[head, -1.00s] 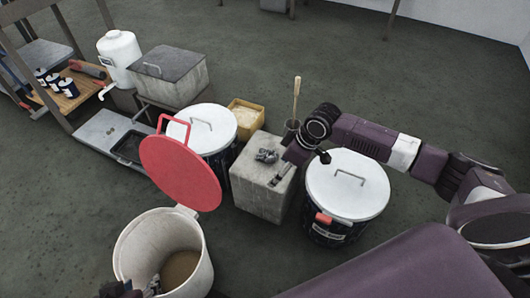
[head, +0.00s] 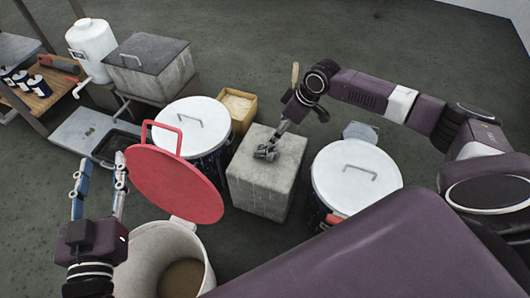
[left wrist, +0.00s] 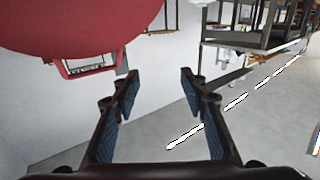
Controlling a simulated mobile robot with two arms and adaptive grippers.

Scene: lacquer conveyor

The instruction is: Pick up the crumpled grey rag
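The crumpled grey rag (head: 265,152) lies on top of the grey concrete block (head: 258,195), near its back middle. My right gripper (head: 276,139) reaches down from the back right, with its tip at the rag in the picture. Its fingers are too small and overlapped to tell whether they are open or touch the rag. My left gripper (head: 102,168) is open and empty at the left, beside the red lid (head: 175,185). Its spread fingers, with blue pads, also show in the left wrist view (left wrist: 160,75). The rag is not visible in that view.
The raised red lid stands over a pale bucket (head: 150,240) in front. White-lidded bins flank the block at left (head: 192,127) and right (head: 357,176). A yellow box (head: 238,108) stands behind the block. Open floor lies at the back.

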